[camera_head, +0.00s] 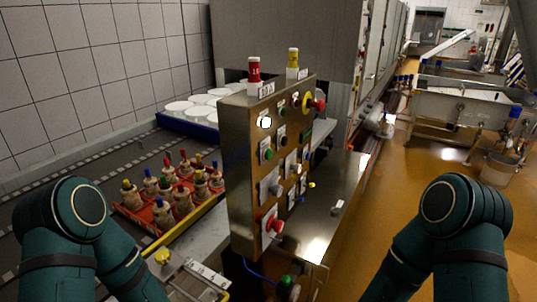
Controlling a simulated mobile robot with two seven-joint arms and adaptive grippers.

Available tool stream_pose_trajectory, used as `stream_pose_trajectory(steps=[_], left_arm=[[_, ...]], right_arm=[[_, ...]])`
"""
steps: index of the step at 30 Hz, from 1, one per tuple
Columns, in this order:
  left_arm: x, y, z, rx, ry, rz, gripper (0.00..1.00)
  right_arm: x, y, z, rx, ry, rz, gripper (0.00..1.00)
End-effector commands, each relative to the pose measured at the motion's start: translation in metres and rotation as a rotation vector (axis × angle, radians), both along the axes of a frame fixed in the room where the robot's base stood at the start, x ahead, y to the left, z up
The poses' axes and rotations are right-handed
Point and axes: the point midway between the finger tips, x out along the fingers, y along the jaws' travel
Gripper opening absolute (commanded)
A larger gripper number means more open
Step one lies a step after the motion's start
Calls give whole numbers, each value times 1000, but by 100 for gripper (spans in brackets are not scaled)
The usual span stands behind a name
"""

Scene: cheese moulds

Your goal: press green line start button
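A steel control panel (243,165) stands upright in the middle of the head view, its button face turned to the right. A green button (267,154) sits on that face, below a lit white lamp (264,122). Another green-topped part (286,282) shows low at the bottom edge. The labels are too small to read, so I cannot tell which green one is the line start. Only the teal links of my two arms show, at lower left and lower right, apart from the panel. Both grippers are out of view.
Red mushroom buttons sit at the panel's lower part (271,224) and far upper edge (316,104). Red (254,70) and yellow (292,57) capped posts stand on top. A red crate (133,219) of moulds lies left on the conveyor. Open orange floor lies right.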

Motion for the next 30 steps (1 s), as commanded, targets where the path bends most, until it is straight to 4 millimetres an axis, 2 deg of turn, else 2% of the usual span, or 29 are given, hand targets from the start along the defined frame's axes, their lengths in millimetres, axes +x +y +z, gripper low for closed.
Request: stream_pose_trajectory(steps=[11,14,15,16,30], left_arm=[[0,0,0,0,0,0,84],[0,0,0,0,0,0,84],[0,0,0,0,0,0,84],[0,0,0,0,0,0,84],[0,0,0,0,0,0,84]], right_arm=[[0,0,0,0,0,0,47],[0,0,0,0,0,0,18],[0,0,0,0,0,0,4],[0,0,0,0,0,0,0],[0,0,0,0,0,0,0]])
